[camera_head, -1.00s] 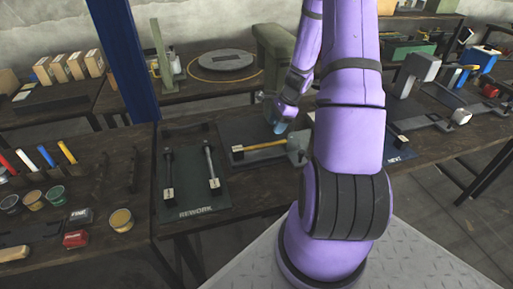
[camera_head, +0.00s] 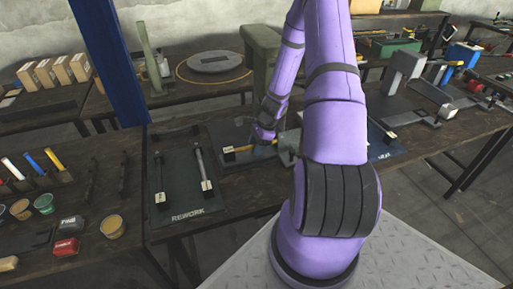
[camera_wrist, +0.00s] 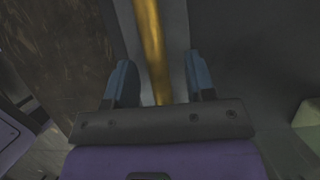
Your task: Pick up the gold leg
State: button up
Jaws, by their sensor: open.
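The gold leg (camera_head: 242,149) lies across a grey fixture on the bench, right of the REWORK mat, with a pale tag at its left end. My gripper (camera_head: 264,138) is down over the leg's right part. In the wrist view the gold leg (camera_wrist: 151,45) runs between the two blue fingers of my open gripper (camera_wrist: 161,78), nearer the left one. A gap shows on both sides of the leg. The leg's right end is partly hidden by my gripper in the head view.
The green REWORK mat (camera_head: 182,205) holds two dark, tagged legs, left of the gold leg. A green press (camera_head: 262,48) stands behind my gripper. A grey press (camera_head: 402,75) stands to the right. Cups and coloured-handled tools crowd the left bench.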

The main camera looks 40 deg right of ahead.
jog(key=shift+a+f, duration=0.15)
jog(key=shift+f, duration=0.15)
jog(key=shift+c, duration=0.2)
grip_shut()
jog(key=shift+r, duration=0.15)
